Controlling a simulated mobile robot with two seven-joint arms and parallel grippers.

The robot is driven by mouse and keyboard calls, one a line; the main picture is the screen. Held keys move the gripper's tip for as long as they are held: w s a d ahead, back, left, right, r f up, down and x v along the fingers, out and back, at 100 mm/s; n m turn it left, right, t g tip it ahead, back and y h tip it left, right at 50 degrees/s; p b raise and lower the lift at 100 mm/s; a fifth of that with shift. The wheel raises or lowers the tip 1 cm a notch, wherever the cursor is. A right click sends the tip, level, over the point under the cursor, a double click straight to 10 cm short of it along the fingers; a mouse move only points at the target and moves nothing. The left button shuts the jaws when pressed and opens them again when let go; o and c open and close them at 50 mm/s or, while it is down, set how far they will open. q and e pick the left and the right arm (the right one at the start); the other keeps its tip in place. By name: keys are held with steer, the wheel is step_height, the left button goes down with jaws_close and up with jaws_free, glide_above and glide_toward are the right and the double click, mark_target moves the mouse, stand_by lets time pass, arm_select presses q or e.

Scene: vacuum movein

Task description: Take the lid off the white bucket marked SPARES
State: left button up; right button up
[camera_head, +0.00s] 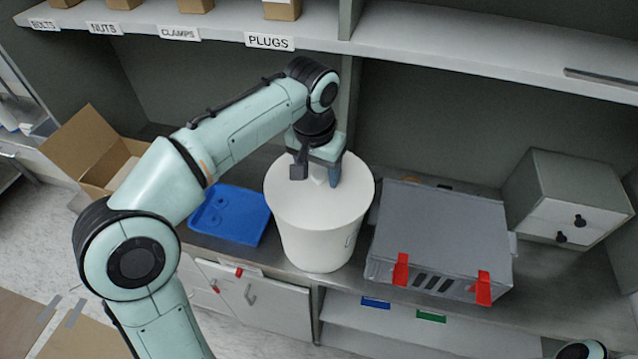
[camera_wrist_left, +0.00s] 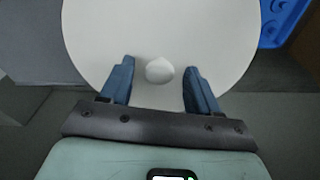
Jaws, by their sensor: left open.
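The white bucket (camera_head: 317,240) stands upright on the grey counter, with its white lid (camera_head: 345,205) on top. Only a small part of any marking shows at the bucket's right side, so I cannot read it. My left gripper (camera_head: 315,174) is above the lid. In the left wrist view the lid (camera_wrist_left: 110,35) fills the top middle, and a small round white knob (camera_wrist_left: 159,70) stands at its centre. My left gripper (camera_wrist_left: 158,80) is open, with one blue finger on each side of the knob and a gap on both sides. My right gripper is not in view.
A blue tray (camera_head: 232,214) lies left of the bucket, and an open cardboard box (camera_head: 95,150) stands farther left. A grey case with red latches (camera_head: 440,235) is close on the right, then a small drawer unit (camera_head: 568,195). A labelled shelf (camera_head: 420,45) runs above.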

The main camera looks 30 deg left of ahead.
arm_select(q)
steer(key=shift+w, duration=0.1)
steer(key=c, duration=1.1)
steer(key=shift+r, duration=0.15)
